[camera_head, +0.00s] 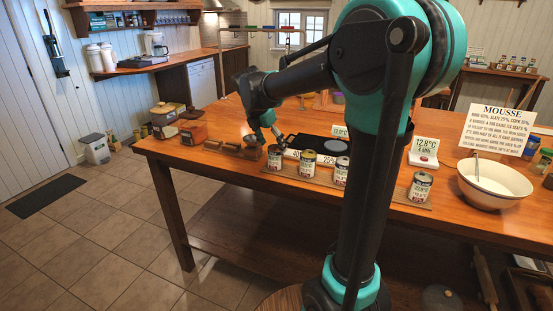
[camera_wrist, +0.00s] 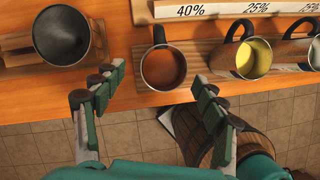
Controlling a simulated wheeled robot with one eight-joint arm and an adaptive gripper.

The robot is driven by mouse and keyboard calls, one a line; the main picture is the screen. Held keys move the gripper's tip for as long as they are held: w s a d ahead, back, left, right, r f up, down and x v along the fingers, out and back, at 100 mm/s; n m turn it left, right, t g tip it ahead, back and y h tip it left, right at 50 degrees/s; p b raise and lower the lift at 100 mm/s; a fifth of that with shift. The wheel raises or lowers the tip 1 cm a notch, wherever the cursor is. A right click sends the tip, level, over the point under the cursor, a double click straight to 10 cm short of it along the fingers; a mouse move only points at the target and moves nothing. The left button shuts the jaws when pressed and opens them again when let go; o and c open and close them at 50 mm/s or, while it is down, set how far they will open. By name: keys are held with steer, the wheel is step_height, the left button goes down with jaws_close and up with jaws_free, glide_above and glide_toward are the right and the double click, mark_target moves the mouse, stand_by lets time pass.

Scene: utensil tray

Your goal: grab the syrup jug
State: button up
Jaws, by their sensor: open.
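Several metal jugs with printed labels stand in a row along the table's near edge. In the wrist view a jug with a dark handle holds brown liquid (camera_wrist: 163,68); a jug beside it holds yellow liquid (camera_wrist: 250,60). The leftmost jug (camera_head: 275,158) in the head view appears to be the brown one. I cannot read which label says syrup. My gripper (camera_wrist: 157,84) is open and empty, its fingers either side of the brown jug's near side in the picture, apparently apart from it. In the head view my gripper (camera_head: 268,132) is just above and behind the leftmost jug.
A dark round vessel (camera_wrist: 62,36) sits on a wooden holder left of the brown jug. A percentage sign strip (camera_wrist: 215,10) stands behind the jugs. A large white bowl (camera_head: 494,187) and the mousse sign (camera_head: 499,127) are at the right. The tiled floor lies beyond the near edge.

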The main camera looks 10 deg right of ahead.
mark_target(277, 157)
steer(key=shift+s+x, duration=0.2)
steer(key=shift+x, duration=3.2)
steer(key=shift+f, duration=0.1)
steer(key=c, duration=1.4)
